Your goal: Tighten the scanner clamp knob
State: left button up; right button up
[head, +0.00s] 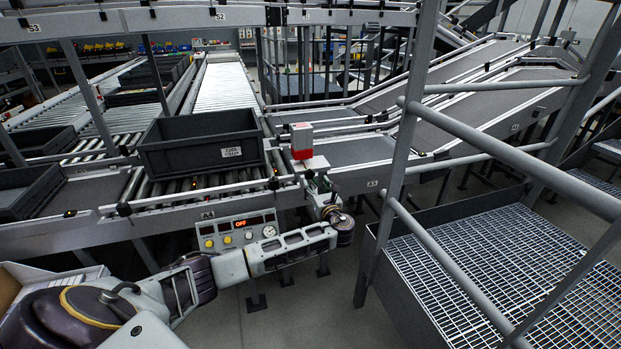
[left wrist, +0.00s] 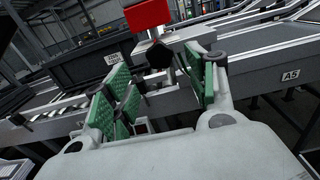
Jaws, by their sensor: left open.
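The scanner (head: 302,141) is a small red and white box on a post at the conveyor's edge in the head view. Its red part (left wrist: 147,14) shows at the top of the left wrist view. Below it, a black clamp knob (left wrist: 159,56) shows between my fingers, beyond or at their tips; contact cannot be told. My left gripper (head: 318,183) is just below the scanner in the head view. Its green-padded fingers (left wrist: 163,84) are spread apart with nothing held. The knob is not clear in the head view. My right gripper is out of view.
A dark grey tote (head: 201,161) stands on the rollers left of the scanner. Grey railings (head: 395,150) and a grated platform (head: 490,265) are at the right.

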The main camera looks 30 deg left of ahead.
aim_at(310, 176)
pick_arm(q)
jog(key=x, duration=0.5)
jog(key=shift+w+a, duration=0.1)
jog(key=shift+x, duration=0.9)
jog(key=c, duration=0.9)
jog(key=shift+c, duration=0.8)
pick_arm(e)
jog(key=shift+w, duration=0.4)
